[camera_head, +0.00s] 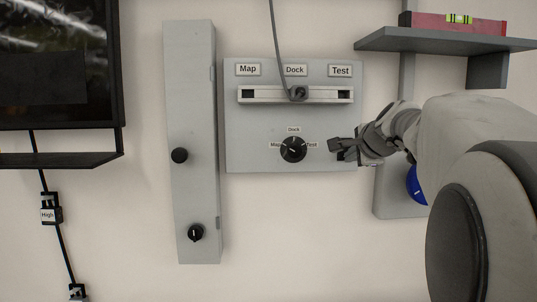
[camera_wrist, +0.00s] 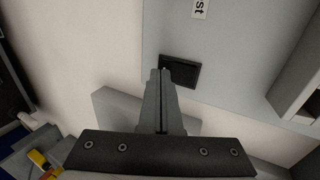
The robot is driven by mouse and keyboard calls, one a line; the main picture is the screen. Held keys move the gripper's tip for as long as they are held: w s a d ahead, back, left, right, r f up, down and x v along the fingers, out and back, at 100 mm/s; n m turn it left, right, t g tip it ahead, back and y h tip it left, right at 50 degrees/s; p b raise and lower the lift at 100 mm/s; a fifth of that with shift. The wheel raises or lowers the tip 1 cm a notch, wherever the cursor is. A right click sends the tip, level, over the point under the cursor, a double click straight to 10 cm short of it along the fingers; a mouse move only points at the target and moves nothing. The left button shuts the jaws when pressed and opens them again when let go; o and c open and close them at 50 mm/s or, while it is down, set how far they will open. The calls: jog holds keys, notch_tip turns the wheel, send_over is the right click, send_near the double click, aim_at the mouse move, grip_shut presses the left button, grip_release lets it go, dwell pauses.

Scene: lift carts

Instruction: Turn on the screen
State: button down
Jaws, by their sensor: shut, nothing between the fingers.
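The screen (camera_head: 50,62) hangs at the upper left in the head view, its face dark with faint reflections. A black cable below it carries a small black box labelled High (camera_head: 50,209). Another small black box (camera_head: 77,291) is lower on the cable, cut off by the frame edge. My gripper (camera_head: 333,148) is at the right part of the grey Map/Dock/Test panel, right of its round black dial (camera_head: 293,149). In the wrist view my fingers (camera_wrist: 161,72) are together and empty, beside a dark square (camera_wrist: 181,72); contact cannot be told.
A tall grey box (camera_head: 193,110) with two black knobs stands between screen and panel. A grey cable plugs into the panel's slot bar (camera_head: 295,94). A grey shelf (camera_head: 445,40) bears a red level (camera_head: 455,23). A blue round thing (camera_head: 417,185) is partly behind my arm.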

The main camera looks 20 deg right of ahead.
jog(key=shift+w+t+b, duration=0.25)
jog(key=shift+t+b, duration=0.05)
jog(key=shift+b, duration=0.7)
jog(key=shift+r+p, duration=0.75)
jog(key=shift+r, duration=0.1)
jog(key=shift+f, duration=0.15)
jog(key=shift+s, duration=0.1)
